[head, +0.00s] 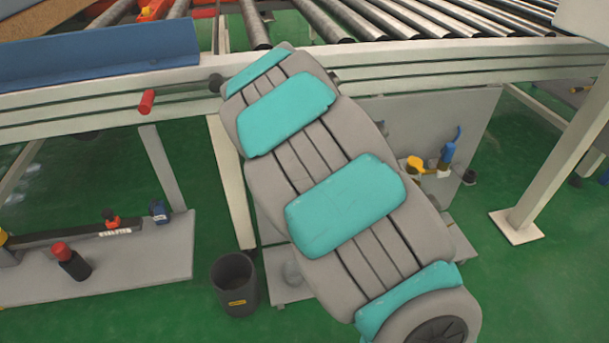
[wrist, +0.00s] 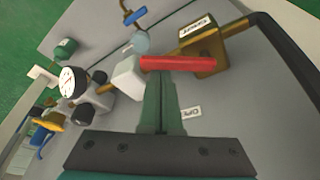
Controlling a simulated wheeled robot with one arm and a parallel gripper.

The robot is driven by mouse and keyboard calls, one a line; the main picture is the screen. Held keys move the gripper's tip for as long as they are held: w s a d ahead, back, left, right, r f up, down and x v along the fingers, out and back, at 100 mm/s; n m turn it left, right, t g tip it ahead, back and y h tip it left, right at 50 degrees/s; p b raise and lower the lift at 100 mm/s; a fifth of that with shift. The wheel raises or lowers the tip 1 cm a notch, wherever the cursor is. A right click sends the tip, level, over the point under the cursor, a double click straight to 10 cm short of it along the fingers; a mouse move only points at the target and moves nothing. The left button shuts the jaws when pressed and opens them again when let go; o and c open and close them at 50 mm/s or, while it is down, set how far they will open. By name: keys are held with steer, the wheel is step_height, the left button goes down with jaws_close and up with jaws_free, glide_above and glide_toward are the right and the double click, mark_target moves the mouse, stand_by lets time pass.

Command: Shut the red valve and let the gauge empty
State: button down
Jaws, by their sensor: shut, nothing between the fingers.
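The red valve's handle (wrist: 178,63) is a red bar lying left to right in the wrist view, beside a brass body (wrist: 197,50). One small label (wrist: 197,27) is on the brass body and another, apparently starting "OPE" (wrist: 190,112), is on the grey panel; the first is hard to read. The gauge (wrist: 73,81) is a white dial with a black rim at the left; its needle is too small to read. My gripper (wrist: 161,76) is shut and empty, its green fingertips right at the red bar's near side; contact is unclear. My arm hides this area in the head view.
A blue-handled valve (head: 448,150) and a yellow handle (head: 415,163) stand on the grey panel (head: 460,115). A roller conveyor (head: 400,55) runs above. A dark bin (head: 235,284) stands on the green floor. A white post (head: 555,165) is at the right.

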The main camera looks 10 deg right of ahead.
steer(key=s+a+m+g, duration=0.1)
steer(key=m, duration=0.2)
steer(key=s+a+m+h+b, duration=0.1)
steer(key=m, duration=0.2)
steer(key=s+a+m+g, duration=0.1)
steer(key=m, duration=0.2)
steer(key=shift+s+a+g+b, duration=0.15)
steer(key=shift+a+g+b, duration=0.15)
steer(key=shift+a+b, duration=0.05)
steer(key=shift+a, duration=0.1)
steer(key=shift+s, duration=0.15)
stand_by(0.5)
